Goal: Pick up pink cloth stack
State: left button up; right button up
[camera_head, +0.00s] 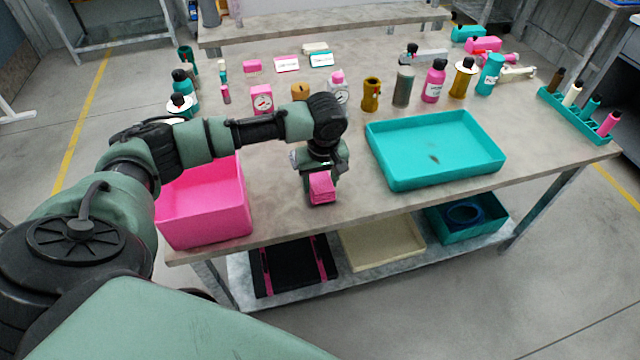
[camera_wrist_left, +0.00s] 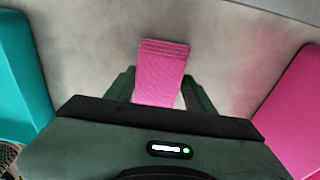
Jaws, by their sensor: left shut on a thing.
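The pink cloth stack (camera_head: 321,187) is between the fingers of my left gripper (camera_head: 321,178), over the front part of the table. In the left wrist view the cloth stack (camera_wrist_left: 160,70) shows several folded layers at its far end, with a dark green finger on each side. My left gripper (camera_wrist_left: 160,88) is shut on it. I cannot tell whether the stack touches the table or is slightly above it. My right gripper is not in either view.
A pink bin (camera_head: 205,215) stands left of the gripper and a teal tray (camera_head: 440,178) right of it. Bottles, gauges and small parts line the back of the table (camera_head: 280,150). A teal rack (camera_head: 580,115) stands at the right edge. A lower shelf holds trays.

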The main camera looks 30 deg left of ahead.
aim_at(320, 182)
pick_arm(q)
notch_tip(320, 182, up, 19)
dwell(0.4)
